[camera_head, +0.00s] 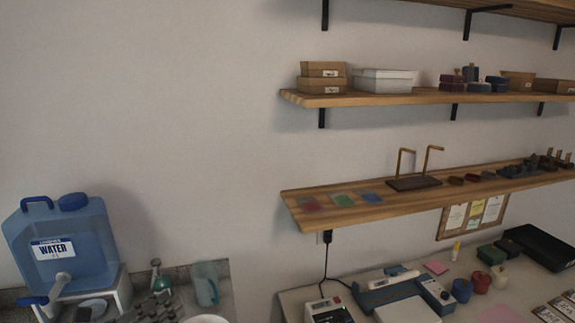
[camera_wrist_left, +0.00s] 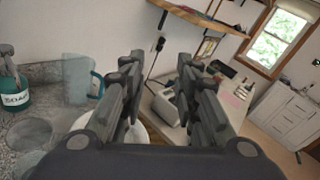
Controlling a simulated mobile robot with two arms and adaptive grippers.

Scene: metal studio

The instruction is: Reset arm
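My left gripper (camera_wrist_left: 159,75) fills the middle of the left wrist view. Its two dark fingers stand apart with nothing between them. In the head view, only a dark part of it seems to show at the bottom edge (camera_head: 152,309), near the soap bottle (camera_head: 157,277) and the blue pitcher (camera_head: 205,284). In the wrist view the pitcher (camera_wrist_left: 78,78) and the soap bottle (camera_wrist_left: 12,88) lie left of the fingers. My right gripper is in neither view.
A blue water jug (camera_head: 62,240) stands at the left. A white bowl (camera_head: 207,319) is at the bottom edge. Wall shelves (camera_head: 350,211) with boxes and small items jut out at the right, above a crowded desk (camera_head: 292,302). The wall between is bare.

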